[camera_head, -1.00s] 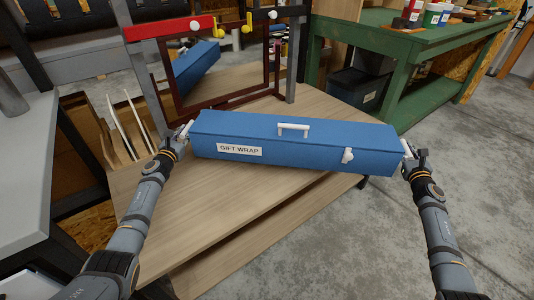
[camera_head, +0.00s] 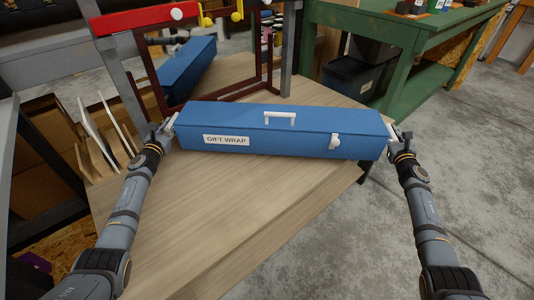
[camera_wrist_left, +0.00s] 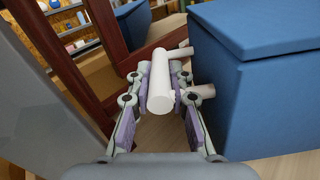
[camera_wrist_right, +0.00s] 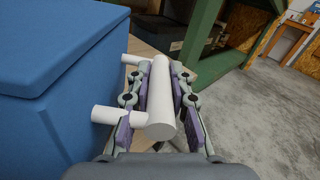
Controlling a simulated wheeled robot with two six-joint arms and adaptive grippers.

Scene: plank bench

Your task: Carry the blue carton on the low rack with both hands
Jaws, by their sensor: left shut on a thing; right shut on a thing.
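The blue carton (camera_head: 280,131) is a long box with a "GIFT WRAP" label on its front, a white handle on top and a white knob. It lies roughly level across the pale plank surface (camera_head: 215,210), its right end past the edge. I cannot tell whether it touches the planks. My left gripper (camera_wrist_left: 160,88) is shut on the white bar handle at its left end. My right gripper (camera_wrist_right: 160,100) is shut on the matching handle at its right end. I cannot tell surely which thing is the low rack.
A dark red frame (camera_head: 184,101) stands behind the carton; a blue box shape inside it looks like a reflection. Upright boards (camera_head: 103,135) stand at left. A green bench (camera_head: 410,22) is at back right. Concrete floor (camera_head: 470,160) is open at right.

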